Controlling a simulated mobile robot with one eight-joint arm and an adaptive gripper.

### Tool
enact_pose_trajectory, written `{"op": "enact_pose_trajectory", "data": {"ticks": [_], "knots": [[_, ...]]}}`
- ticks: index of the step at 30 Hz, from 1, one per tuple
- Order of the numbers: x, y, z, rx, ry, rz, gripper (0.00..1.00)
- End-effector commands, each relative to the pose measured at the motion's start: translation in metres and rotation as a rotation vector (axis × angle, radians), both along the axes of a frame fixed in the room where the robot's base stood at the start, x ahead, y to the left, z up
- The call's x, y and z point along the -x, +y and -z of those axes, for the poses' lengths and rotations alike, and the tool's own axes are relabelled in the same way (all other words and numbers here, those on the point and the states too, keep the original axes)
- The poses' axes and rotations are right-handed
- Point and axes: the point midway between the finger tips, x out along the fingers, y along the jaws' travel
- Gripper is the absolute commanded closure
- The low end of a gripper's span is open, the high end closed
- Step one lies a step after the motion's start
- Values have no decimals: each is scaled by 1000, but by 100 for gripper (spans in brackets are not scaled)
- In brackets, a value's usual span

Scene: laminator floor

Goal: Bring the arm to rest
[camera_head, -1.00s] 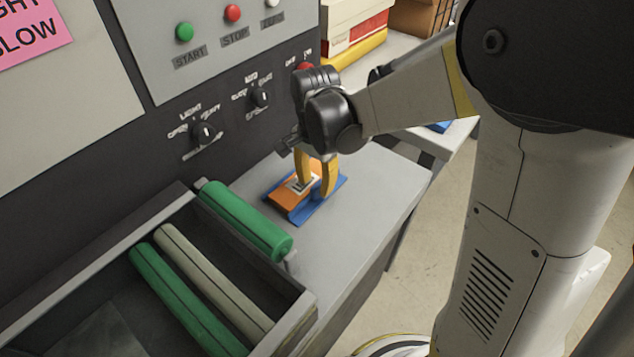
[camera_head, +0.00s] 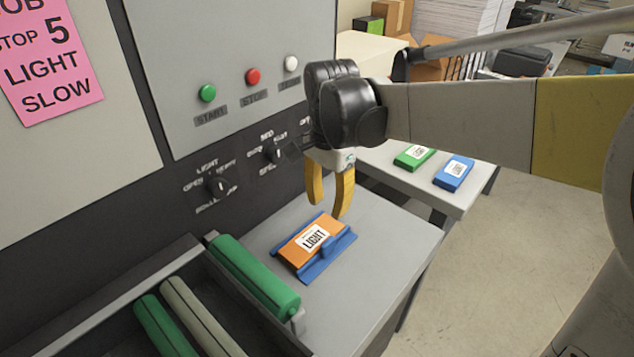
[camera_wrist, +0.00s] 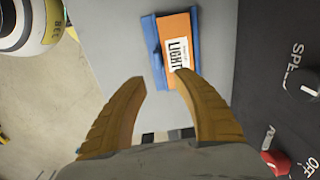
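My gripper (camera_head: 330,196) hangs above the grey side table, its two yellow fingers pointing down, apart and empty. In the wrist view my gripper (camera_wrist: 160,84) also shows a clear gap between the fingers. Below it, an orange block labelled LIGHT (camera_head: 306,242) lies in a blue holder (camera_head: 324,268) on the table. The wrist view shows the orange block (camera_wrist: 181,28) and the blue holder (camera_wrist: 154,62) beyond the fingertips, not between them. My arm reaches in from the right.
The machine panel stands close left, with a green START button (camera_head: 208,93), a red button (camera_head: 253,76) and knobs (camera_head: 217,185). Green rollers (camera_head: 255,277) lie beside the holder. A second table (camera_head: 408,184) carries a green block (camera_head: 413,157) and a blue block (camera_head: 454,173). Open floor lies to the right.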

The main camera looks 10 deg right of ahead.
Motion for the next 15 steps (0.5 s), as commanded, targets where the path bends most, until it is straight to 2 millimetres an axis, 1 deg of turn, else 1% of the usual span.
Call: {"op": "enact_pose_trajectory", "data": {"ticks": [11, 13, 15], "knots": [[0, 0, 0, -1, -1, -1, 64], [3, -2, -1, -1, -10, -15, 64], [10, -5, -5, -3, -36, -53, 64]]}}
